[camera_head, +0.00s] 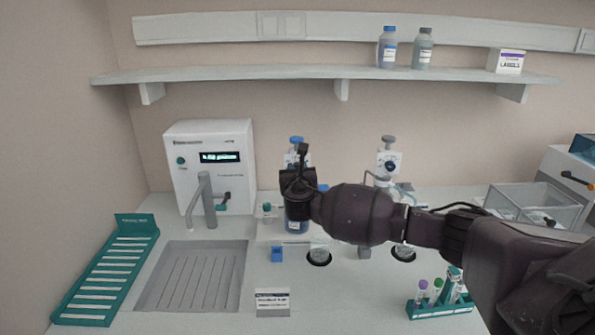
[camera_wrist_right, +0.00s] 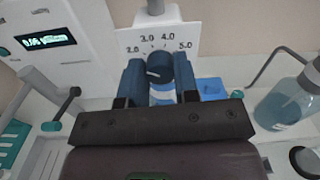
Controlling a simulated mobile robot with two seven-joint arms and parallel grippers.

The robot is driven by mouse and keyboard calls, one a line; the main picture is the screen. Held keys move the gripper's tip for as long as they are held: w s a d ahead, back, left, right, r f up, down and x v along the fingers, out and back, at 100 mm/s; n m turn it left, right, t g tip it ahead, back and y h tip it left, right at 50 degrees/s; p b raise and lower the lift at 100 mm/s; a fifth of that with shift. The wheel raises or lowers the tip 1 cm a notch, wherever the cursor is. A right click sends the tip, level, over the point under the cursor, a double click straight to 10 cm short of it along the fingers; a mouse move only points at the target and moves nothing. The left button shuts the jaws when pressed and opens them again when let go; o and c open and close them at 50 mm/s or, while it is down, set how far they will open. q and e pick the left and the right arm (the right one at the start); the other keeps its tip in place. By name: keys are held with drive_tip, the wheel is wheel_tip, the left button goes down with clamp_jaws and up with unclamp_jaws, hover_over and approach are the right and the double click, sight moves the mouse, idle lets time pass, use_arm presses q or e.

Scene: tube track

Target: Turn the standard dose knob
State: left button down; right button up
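A dark blue dose knob (camera_wrist_right: 159,68) with a white mark pointing left sits below a printed scale (camera_wrist_right: 160,42) with 2.0, 3.0, 4.0 and 5.0 on a white dispenser front. My right gripper (camera_wrist_right: 160,72) has one finger on each side of the knob, close against it, and looks shut on it. In the head view my right gripper (camera_head: 298,178) covers most of the blue-topped dispenser (camera_head: 296,141) and its knob. A grey-topped dispenser (camera_head: 388,160) with a dark knob stands to its right. My left gripper is out of view.
A white display unit (camera_head: 210,150) and a grey tap (camera_head: 205,200) stand left of my right gripper. A sunken tray (camera_head: 190,275) and a teal rack (camera_head: 105,270) lie in front. A teal tube holder (camera_head: 440,305) is below my right arm. A shelf (camera_head: 300,72) runs above.

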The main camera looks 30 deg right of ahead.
drive_tip(key=shift+c, duration=1)
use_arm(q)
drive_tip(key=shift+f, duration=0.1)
use_arm(e)
drive_tip(key=shift+m, duration=0.3)
use_arm(q)
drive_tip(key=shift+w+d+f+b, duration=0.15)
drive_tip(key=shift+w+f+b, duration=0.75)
drive_tip(key=shift+b, duration=1.25)
use_arm(e)
drive_tip(key=shift+f+m, duration=0.15)
drive_tip(key=shift+m, duration=7.45)
